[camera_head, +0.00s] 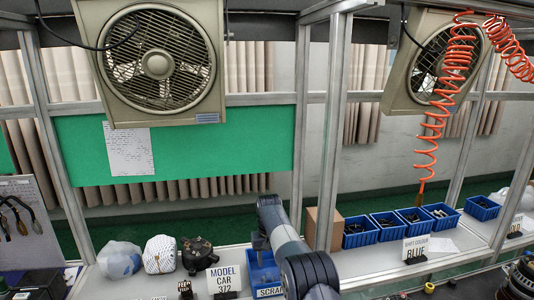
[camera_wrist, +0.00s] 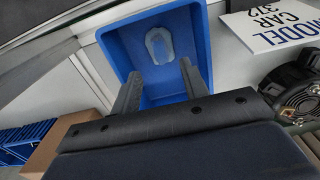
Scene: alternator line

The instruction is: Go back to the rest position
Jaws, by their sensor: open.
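My gripper (camera_wrist: 161,72) is open in the wrist view, its two dark fingers apart and pointing into the blue bin (camera_wrist: 118,42). A pale, rounded part (camera_wrist: 160,45) lies on the bin's floor beyond the fingertips, with nothing held between the fingers. In the head view my arm reaches out over the bench beside the same blue bin (camera_head: 262,272), which has a sign reading "SCRAP" (camera_head: 269,293) in front.
A "MODEL CAR 372" sign (camera_head: 224,279) and an alternator (camera_head: 197,256) stand left of the bin. A cardboard box (camera_head: 323,228) and several small blue bins (camera_head: 359,238) stand to the right. Metal posts (camera_head: 331,130) and a hanging orange hose (camera_head: 433,125) rise above the bench.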

